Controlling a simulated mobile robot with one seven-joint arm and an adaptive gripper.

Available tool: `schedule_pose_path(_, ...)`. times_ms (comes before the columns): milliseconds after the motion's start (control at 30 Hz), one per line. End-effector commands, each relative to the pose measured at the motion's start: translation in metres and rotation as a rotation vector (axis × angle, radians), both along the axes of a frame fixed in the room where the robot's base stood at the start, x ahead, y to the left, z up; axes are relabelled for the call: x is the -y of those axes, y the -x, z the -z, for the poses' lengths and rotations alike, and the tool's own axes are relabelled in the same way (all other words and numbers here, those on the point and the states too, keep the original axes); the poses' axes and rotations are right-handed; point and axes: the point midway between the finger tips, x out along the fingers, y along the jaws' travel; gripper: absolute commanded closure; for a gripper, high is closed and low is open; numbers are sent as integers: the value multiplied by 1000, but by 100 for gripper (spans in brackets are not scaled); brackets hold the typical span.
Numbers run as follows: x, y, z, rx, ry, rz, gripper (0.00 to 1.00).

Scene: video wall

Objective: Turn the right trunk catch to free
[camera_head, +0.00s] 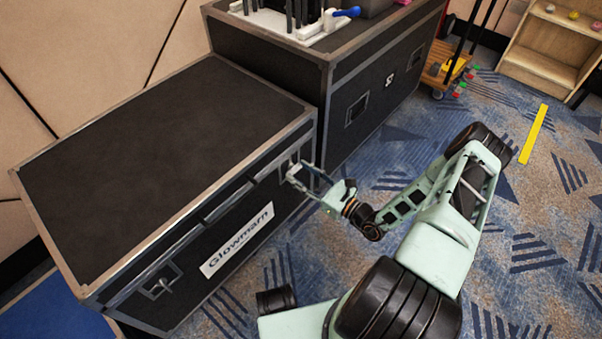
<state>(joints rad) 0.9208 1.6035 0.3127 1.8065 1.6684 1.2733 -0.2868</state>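The trunk (150,150) is a large black case with metal edges and a white label reading "Glowmarn" (238,240) on its front. Its right catch (287,163) is at the right end of the front face, just below the lid, and is largely hidden by my gripper. My gripper (294,174) reaches in from the right, with its fingertips at this catch. Whether the fingers touch or hold the catch handle is too small to tell. The left catch (160,284) is in plain view near the front face's left end, with a small pale handle on a square plate.
A second, taller black case (345,75) stands behind and to the right, bearing a white rack and a blue-handled tool (345,12). A wooden trolley (448,75) and a shelf (545,65) are farther back. Carpet right of my arm is mostly clear, with a yellow strip (533,134).

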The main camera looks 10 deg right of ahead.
Motion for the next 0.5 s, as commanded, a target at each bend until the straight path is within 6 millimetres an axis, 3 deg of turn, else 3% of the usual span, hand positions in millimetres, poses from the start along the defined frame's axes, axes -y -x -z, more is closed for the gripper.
schedule_pose_path(133,0,0,0,0,0,-1,84)
schedule_pose_path(500,0,0,-1,40,55,-1,84)
